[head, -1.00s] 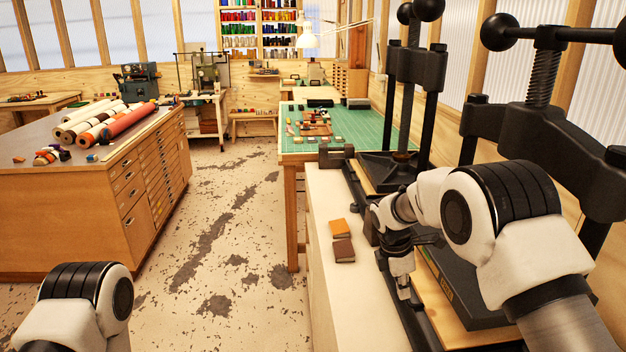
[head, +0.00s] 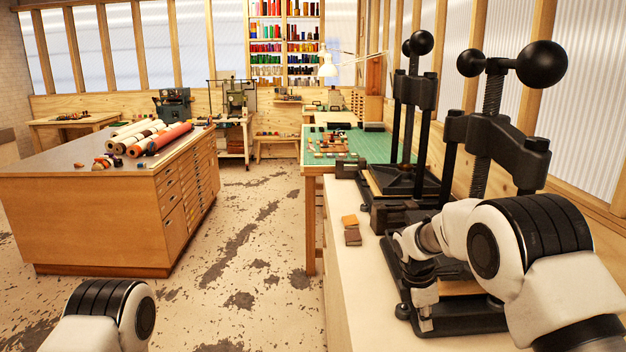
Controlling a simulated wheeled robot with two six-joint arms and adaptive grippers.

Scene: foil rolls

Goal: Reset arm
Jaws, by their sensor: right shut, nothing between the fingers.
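My right arm reaches in from the lower right with its wrist bent down beside the near black press (head: 495,140). My right gripper (head: 426,322) points down, shut and empty, at the front left of that press's base. My left arm shows only as a white and black joint at the bottom left; its gripper is out of view. Several foil rolls (head: 150,138), white and one red-orange, lie on top of the wooden drawer cabinet (head: 95,225) at the left, apart from both arms.
A pale bench (head: 342,275) carries the near press, a second press (head: 408,180) behind it, and small orange and brown blocks (head: 350,221). A green cutting mat (head: 375,146) with tools lies beyond. The worn floor (head: 245,250) between cabinet and bench is clear.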

